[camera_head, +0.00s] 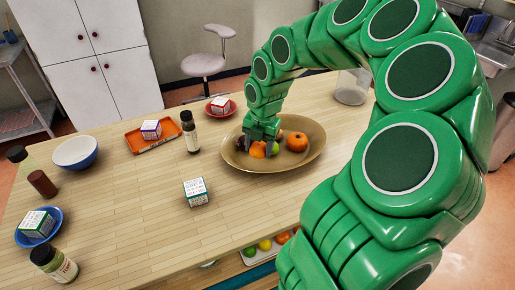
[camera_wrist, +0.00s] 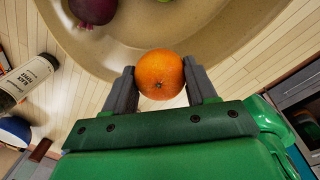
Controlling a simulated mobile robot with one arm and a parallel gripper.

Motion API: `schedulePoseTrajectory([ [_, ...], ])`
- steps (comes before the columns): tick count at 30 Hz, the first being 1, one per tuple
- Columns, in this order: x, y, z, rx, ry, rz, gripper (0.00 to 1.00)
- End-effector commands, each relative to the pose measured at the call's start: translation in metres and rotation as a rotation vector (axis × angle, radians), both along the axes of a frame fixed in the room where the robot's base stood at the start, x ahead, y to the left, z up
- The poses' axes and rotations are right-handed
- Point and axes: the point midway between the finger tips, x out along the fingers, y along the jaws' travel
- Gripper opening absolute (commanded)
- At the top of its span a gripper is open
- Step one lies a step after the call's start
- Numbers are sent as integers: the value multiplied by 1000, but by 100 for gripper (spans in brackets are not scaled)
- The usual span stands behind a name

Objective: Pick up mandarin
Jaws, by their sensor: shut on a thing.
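The mandarin (camera_wrist: 160,74) is orange and sits between the two grey fingers of my gripper (camera_wrist: 162,88) in the wrist view. The fingers touch it on both sides. In the head view my gripper (camera_head: 262,145) is at the left part of the wide tan bowl (camera_head: 240,163), with the mandarin (camera_head: 258,150) at its fingertips. The mandarin is over or in the bowl; I cannot tell whether it touches the bowl's surface. My gripper hides part of the fruit there.
A larger orange fruit (camera_head: 297,142) lies in the bowl, and a dark purple fruit (camera_wrist: 93,10) shows in the wrist view. A dark bottle (camera_head: 190,132) stands left of the bowl. A small box (camera_head: 196,192) sits in front.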

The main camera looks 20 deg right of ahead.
Motion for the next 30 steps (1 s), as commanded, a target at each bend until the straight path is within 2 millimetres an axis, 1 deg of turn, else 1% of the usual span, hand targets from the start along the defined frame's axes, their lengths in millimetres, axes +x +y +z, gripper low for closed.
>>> schedulePoseTrajectory([
  [1, -5, 1, 8, -1, -4, 1, 26],
  [3, -12, 2, 17, -1, -4, 1, 26],
  [5, -18, 4, 23, 0, -3, 1, 26],
  [9, -37, 8, 33, 0, -4, 0, 26],
  [15, -64, 14, 44, 1, -2, 2, 26],
  [21, -86, 18, 54, 0, -3, -1, 26],
  [25, -96, 20, 58, 0, 0, 0, 26],
  [30, -103, 22, 62, -1, -1, 1, 26],
])
